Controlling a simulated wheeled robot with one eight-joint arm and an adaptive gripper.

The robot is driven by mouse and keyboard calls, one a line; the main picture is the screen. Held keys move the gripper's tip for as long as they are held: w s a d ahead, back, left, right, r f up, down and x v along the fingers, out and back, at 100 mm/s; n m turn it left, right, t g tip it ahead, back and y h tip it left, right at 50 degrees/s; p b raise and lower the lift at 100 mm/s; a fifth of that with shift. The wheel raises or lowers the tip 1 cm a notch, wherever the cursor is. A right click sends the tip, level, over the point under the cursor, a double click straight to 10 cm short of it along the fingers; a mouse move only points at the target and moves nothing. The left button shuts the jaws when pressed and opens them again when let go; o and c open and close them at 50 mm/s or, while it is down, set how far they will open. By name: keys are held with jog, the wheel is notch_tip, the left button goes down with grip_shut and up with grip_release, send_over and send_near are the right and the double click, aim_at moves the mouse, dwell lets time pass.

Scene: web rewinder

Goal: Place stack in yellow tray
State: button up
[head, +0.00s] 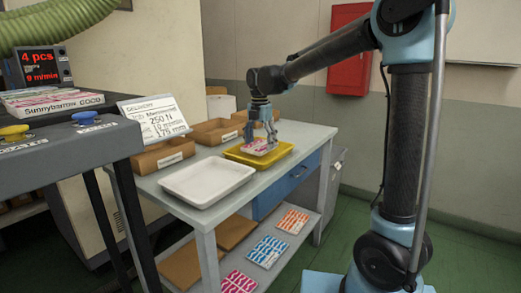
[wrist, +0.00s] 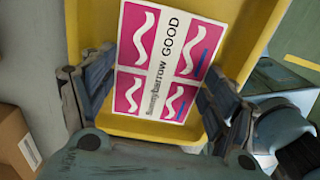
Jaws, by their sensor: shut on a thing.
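The stack (wrist: 168,55) is a flat pink and white piece labelled "Sunnybarrow GOOD". My gripper (wrist: 158,110) is shut on it, with a finger at each side. In the head view the stack (head: 258,148) shows under my gripper (head: 262,138), over the yellow tray (head: 284,151). In the wrist view the yellow tray (wrist: 240,40) surrounds the stack, which looks slightly turned against the tray's sides. I cannot tell whether the stack touches the tray floor.
A white tray (head: 207,182) sits to the left on the same table. Cardboard boxes (head: 217,131) stand behind the trays. Printed sheets (head: 267,251) lie on the lower shelf. At left is a machine (head: 60,145) with yellow and blue knobs and another printed stack (head: 52,101).

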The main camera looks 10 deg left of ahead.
aim_at(260, 145)
jog(key=shift+f, duration=1.25)
jog(key=o, duration=1.2)
notch_tip(260, 145, up, 12)
jog(key=shift+r, duration=0.1)
